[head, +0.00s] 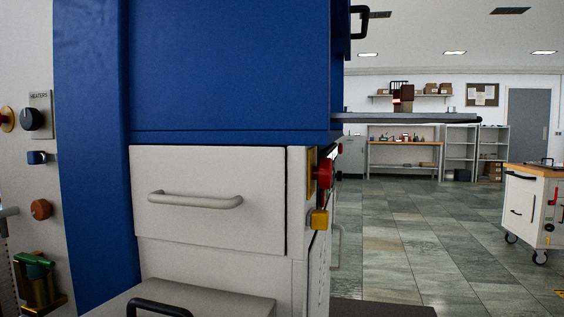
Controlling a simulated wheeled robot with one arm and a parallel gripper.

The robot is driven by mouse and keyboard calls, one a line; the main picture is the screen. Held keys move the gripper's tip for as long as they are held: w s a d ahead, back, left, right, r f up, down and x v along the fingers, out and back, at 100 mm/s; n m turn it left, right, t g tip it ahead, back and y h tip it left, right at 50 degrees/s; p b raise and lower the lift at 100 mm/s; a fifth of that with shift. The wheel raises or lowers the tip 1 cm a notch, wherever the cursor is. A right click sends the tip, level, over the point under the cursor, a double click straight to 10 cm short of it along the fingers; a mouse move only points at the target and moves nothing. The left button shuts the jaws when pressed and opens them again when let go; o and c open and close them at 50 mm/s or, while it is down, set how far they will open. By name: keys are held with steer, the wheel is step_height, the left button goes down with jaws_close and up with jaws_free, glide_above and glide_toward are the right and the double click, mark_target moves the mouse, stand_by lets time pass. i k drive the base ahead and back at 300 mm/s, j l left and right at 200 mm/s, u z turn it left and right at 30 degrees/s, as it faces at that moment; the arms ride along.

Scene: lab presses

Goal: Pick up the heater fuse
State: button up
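I cannot pick out a heater fuse with certainty in the head view. A grey panel labelled "HEATERS" (40,100) with a black rotary knob (33,119) is on the pale cabinet face at the far left. Below it are a small blue switch (38,157), an orange-red round knob (41,209) and a green-topped brass-coloured fitting (38,273). I cannot tell whether any of these holds the fuse. My gripper is not in view.
A blue press body (230,70) stands close in front, above a white drawer (205,200) with a bar handle. A red button (325,170) protrudes at its right corner. A pale box top with a black handle (160,308) is below. Tiled floor (410,240) is open at right, before a cart (535,205).

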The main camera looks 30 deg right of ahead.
mark_target(407, 95)
steer(key=z, duration=1.35)
steer(key=l, duration=0.1)
